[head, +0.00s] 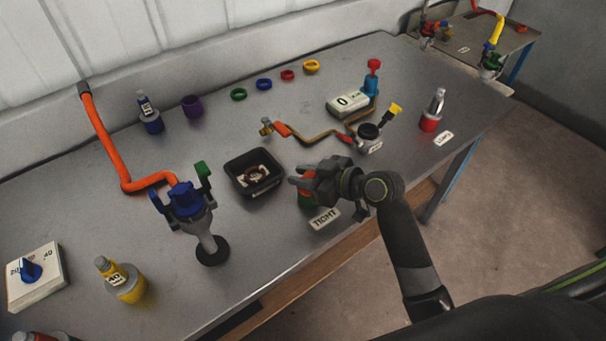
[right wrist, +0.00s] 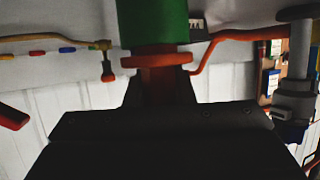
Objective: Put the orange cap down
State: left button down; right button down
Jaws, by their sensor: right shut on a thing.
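My right gripper (head: 301,181) is over the front middle of the table, behind the TIGHT label (head: 324,218). It is shut on the orange cap (right wrist: 157,62), which shows in the right wrist view between my fingers with a wide rim. A green cylinder (right wrist: 155,22) lines up with the cap beyond its rim. In the head view the green part (head: 304,201) shows just below my fingers. The cap and green part look in contact, but I cannot tell whether they are joined. My fingers hide most of the cap in the head view. My left gripper is not in view.
A blue-topped stand (head: 187,204) with an orange hose (head: 130,187) is farther left. A gauge with a bent pipe (head: 325,137) lies behind. Bare table lies in front of the tray.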

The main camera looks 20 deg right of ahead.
jog(key=shift+f, duration=0.4)
jog(key=c, duration=1.2)
grip_release()
jog(key=shift+r, duration=0.1)
jog(key=shift+c, duration=0.2)
jog(key=shift+r, duration=0.1)
jog(key=shift+r, duration=0.3)
jog(key=shift+s+d+r+p, duration=0.15)
jog(key=shift+d+p, duration=0.05)
jog(key=shift+p, duration=0.1)
jog(key=b+v, duration=0.1)
jog(key=v, duration=1)
jog(key=shift+s+d, duration=0.15)
jog(key=shift+s, duration=0.05)
